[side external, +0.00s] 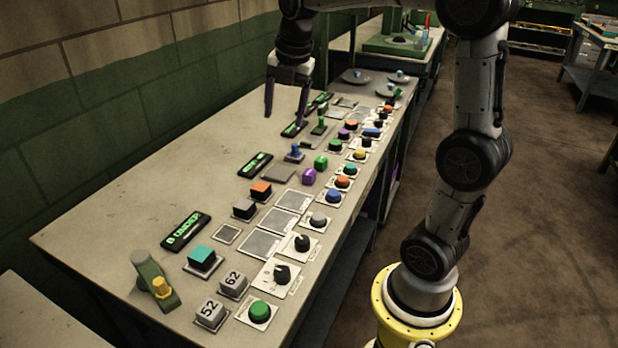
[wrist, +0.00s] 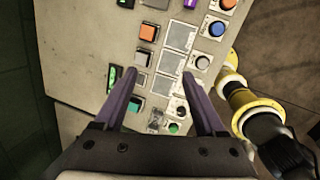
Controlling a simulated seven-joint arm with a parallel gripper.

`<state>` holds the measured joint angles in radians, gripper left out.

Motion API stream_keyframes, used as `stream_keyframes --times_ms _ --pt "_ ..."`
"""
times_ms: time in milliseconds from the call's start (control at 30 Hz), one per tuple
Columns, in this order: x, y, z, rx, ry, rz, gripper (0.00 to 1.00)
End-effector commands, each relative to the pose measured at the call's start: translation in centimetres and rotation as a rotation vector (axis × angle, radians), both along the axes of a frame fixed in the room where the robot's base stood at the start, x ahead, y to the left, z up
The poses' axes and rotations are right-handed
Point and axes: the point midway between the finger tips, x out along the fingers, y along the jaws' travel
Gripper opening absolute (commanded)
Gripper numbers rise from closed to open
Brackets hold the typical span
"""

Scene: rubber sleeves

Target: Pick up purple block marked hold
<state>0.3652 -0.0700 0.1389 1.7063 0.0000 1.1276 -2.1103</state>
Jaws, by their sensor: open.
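A purple piece (wrist: 190,4) shows cut off at the top edge of the wrist view and looks like the same block. No marking on it is readable. My gripper (side external: 286,118) is open and empty, with its purple fingers pointing down above the bench, further back than the block. In the wrist view the fingers (wrist: 160,75) are spread apart with nothing between them.
The workbench (side external: 140,165) holds several buttons, knobs and square plates along its right side. An orange button (side external: 261,190), a blue joystick (side external: 294,153) and a lit display (side external: 255,164) stand near the block. The bench's left part is bare beside the wall.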

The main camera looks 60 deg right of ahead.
Motion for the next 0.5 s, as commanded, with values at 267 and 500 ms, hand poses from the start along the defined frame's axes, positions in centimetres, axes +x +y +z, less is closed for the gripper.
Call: stream_keyframes --times_ms 267,500 --pt "2.8 -10.6 -7.6 0.054 0.161 -0.051 0.72" --pt "1.3 -13.6 -11.4 0.102 0.221 -0.128 0.72"
